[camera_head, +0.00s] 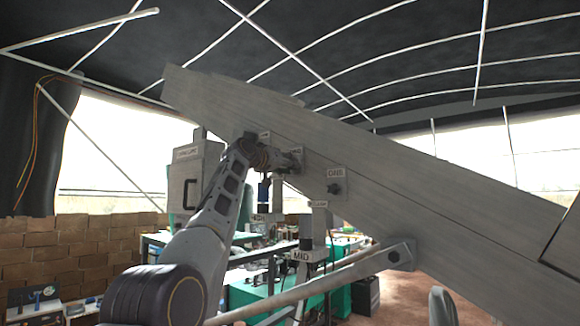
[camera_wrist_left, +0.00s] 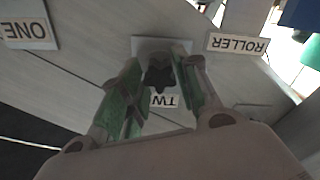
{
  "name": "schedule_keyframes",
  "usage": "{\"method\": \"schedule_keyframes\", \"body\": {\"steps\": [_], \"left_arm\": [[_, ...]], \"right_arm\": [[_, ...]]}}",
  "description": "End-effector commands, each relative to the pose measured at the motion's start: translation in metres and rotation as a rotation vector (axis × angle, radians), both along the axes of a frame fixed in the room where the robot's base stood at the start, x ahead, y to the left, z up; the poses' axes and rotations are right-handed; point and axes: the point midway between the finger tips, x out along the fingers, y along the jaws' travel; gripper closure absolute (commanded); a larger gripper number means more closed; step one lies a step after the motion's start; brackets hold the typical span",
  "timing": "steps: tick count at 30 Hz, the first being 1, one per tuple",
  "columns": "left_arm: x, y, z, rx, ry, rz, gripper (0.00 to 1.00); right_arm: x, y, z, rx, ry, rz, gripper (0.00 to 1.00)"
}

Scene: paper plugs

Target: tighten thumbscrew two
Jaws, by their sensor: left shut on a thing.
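Thumbscrew two, a dark lobed knob (camera_wrist_left: 159,78), sits on the grey panel beside a partly hidden label reading "TW" (camera_wrist_left: 166,101). The fingers of my left gripper (camera_wrist_left: 161,66), with green pads, are shut on the knob, one on each side. In the head view my left gripper (camera_head: 281,158) reaches up to the underside of the long sloping grey beam (camera_head: 380,175); the knob is not clear there. Another dark thumbscrew (camera_head: 334,188) sits under the label "ONE" (camera_head: 336,172), right of the gripper. My right gripper is not in view.
In the wrist view a "ROLLER" label (camera_wrist_left: 237,44) is close to the gripper at the right. A grey bar (camera_head: 320,284) runs below the beam. A box marked "C" (camera_head: 190,180) stands left of my arm.

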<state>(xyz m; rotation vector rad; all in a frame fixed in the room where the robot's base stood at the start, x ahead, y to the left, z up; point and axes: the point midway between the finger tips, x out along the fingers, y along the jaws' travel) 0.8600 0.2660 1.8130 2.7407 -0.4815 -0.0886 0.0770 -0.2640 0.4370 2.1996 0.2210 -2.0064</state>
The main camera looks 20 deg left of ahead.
Motion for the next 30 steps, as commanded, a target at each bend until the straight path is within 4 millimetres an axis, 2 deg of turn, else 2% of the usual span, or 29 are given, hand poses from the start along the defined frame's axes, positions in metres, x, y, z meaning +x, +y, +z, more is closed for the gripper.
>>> {"method": "schedule_keyframes", "body": {"steps": [17,22,23,27,30], "left_arm": [[0.0001,0.0004,-0.0004,0.324,-0.118,0.000,0.93],[0.0001,0.0000,-0.0004,0.335,-0.121,0.000,0.93],[0.0001,0.0000,-0.0004,0.334,-0.121,0.000,0.65],[0.0001,0.0000,-0.0003,0.333,-0.121,0.000,0.48],[0.0001,-0.0001,-0.0002,0.333,-0.121,0.000,0.48]], "right_arm": [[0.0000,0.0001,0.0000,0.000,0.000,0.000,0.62],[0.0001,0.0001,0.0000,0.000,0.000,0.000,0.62],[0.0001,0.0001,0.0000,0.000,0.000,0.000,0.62],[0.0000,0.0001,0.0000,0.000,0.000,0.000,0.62],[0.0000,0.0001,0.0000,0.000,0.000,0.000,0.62]]}}
